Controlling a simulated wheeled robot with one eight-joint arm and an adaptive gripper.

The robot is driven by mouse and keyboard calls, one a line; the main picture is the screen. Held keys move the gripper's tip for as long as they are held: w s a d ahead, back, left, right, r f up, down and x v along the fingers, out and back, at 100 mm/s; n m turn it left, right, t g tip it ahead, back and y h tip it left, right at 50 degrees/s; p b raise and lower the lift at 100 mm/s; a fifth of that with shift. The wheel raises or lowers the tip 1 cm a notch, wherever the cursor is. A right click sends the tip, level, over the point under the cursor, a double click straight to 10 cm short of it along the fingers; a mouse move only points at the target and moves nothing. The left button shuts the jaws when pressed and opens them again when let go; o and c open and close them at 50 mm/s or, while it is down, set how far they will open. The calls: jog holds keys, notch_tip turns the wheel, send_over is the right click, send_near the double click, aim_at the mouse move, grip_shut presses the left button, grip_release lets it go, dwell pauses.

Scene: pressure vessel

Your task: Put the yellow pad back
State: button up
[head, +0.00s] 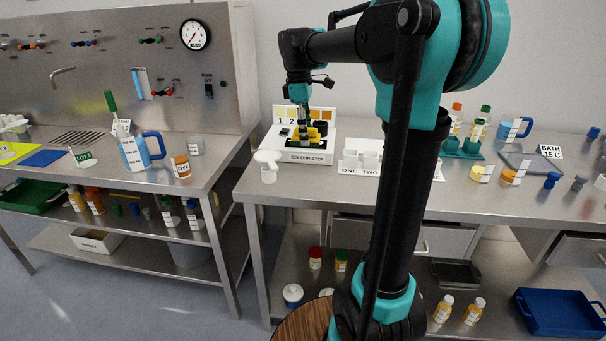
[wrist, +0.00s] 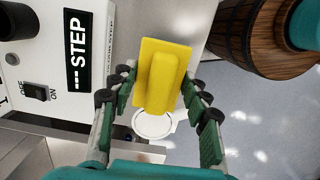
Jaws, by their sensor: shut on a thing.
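The yellow pad (wrist: 165,75), a flat plate with a raised grip along its middle, is between the two fingers of my gripper (wrist: 162,88) in the wrist view. The gripper is shut on it. In the head view my gripper (head: 303,118) points down at the white COLOUR STEP box (head: 309,157), and yellow (head: 318,129) shows beside its fingers. In the wrist view the box (wrist: 20,68) lies to the left of the pad, with its STEP label and an ON/OFF switch. I cannot tell the pad's height above the bench.
A white cup (head: 267,160) stands left of the box near the bench's front edge; its round rim (wrist: 153,123) shows below the pad in the wrist view. A numbered white holder (head: 362,160) stands to the right. A yellow sheet (head: 14,152) lies on the left bench.

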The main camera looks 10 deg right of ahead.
aim_at(307, 180)
notch_tip(307, 180, down, 14)
jog(key=shift+r, duration=0.2)
jog(key=shift+f, duration=0.1)
dwell(0.3)
jog(key=o, duration=1.3)
jog(key=r, duration=0.4)
jog(key=a+r, duration=0.1)
jog(key=r, duration=0.7)
jog(key=shift+w+a+r, duration=0.1)
jog(key=shift+w+a, duration=0.05)
jog(key=shift+w, duration=0.1)
